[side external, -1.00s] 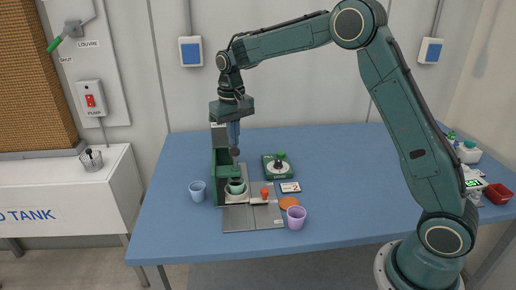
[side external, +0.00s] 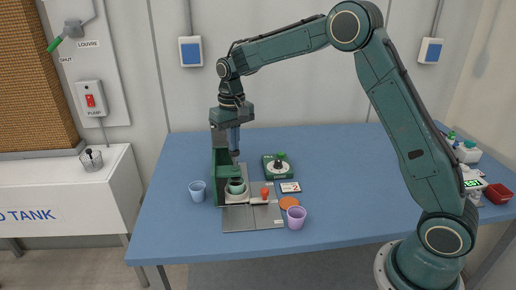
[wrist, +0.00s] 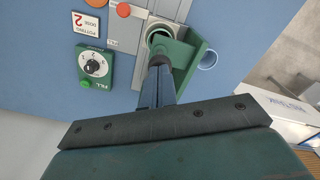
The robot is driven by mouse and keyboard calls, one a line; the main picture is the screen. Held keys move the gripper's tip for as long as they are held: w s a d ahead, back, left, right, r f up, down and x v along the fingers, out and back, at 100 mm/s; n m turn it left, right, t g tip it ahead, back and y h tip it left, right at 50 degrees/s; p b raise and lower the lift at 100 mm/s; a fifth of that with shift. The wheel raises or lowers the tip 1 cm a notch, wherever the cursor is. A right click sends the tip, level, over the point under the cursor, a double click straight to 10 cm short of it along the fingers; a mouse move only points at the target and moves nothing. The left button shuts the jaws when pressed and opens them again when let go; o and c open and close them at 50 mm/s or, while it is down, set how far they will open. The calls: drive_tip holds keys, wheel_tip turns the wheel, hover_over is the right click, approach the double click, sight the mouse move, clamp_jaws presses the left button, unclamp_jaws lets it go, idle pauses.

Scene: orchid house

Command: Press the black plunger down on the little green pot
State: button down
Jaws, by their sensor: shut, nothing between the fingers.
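My gripper (side external: 235,148) points straight down over the green press stand (side external: 221,178), with its blue-grey fingers together and nothing between them. It also shows in the wrist view (wrist: 156,88). A dark round end, which looks like the black plunger (wrist: 160,60), shows right at the fingertips; I cannot tell whether they touch it. The little green pot (side external: 237,187) sits upright in the stand, below the fingers. Its round rim shows in the wrist view (wrist: 159,37), beyond the fingertips. The plunger's lower part is hidden.
A red knob (side external: 265,193) sits on the grey plate (side external: 250,217). A green dial box (side external: 279,167) stands behind.

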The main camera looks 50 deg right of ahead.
sight(235, 153)
drive_tip(key=shift+f, duration=2)
drive_tip(key=shift+r, duration=5.05)
